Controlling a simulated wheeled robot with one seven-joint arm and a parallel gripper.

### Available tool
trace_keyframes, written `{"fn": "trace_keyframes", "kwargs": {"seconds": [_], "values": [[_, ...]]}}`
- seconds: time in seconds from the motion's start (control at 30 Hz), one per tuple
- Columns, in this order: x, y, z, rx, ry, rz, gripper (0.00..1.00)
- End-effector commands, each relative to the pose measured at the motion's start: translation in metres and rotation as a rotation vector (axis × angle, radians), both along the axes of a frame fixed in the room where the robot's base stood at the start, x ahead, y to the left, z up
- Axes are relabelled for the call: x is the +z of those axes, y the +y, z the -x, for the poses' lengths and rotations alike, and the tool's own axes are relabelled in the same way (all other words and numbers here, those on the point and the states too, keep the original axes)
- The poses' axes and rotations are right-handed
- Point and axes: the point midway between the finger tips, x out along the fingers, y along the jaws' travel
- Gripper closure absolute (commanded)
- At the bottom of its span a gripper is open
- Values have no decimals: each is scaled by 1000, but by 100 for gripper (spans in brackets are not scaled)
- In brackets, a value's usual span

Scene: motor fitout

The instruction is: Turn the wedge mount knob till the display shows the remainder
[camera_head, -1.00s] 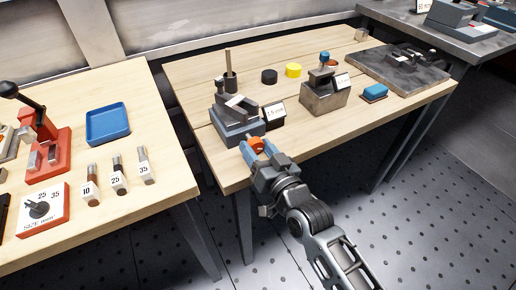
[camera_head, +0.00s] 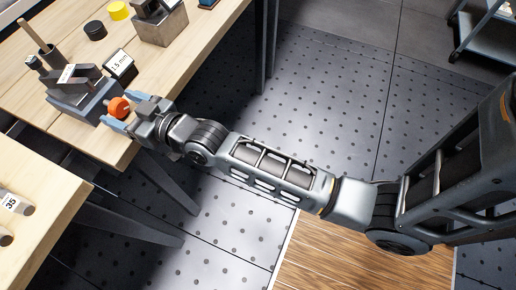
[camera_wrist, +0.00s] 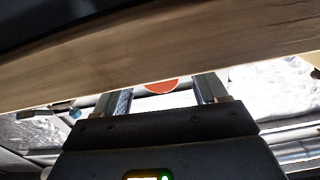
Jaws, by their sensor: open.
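The wedge mount (camera_head: 82,100), a grey block with a dark sloped top, stands near the front edge of the wooden table. Its orange knob (camera_head: 119,106) faces my gripper. A small tilted display (camera_head: 120,66) beside it seems to read 1.5 mm. My gripper (camera_head: 121,112) is open, its fingers on either side of the knob. In the wrist view the knob (camera_wrist: 161,86) shows as an orange arc between the two fingers (camera_wrist: 163,93), partly hidden by the table edge. I cannot tell whether the fingers touch it.
A black disc (camera_head: 95,30), a yellow disc (camera_head: 118,11) and another metal block (camera_head: 160,25) stand farther back on the table. A second wooden table (camera_head: 35,215) is at the lower left. The perforated floor right of the tables is open.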

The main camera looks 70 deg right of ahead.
Motion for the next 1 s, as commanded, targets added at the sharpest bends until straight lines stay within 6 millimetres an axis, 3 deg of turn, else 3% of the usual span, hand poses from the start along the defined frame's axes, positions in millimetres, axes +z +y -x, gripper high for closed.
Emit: {"fn": "trace_keyframes", "kwargs": {"seconds": [0.17, 1.0], "values": [[-1, 1, 1, 1, -1, 278, 29], [-5, 0, 157, 2, 57, 216, 29]]}}
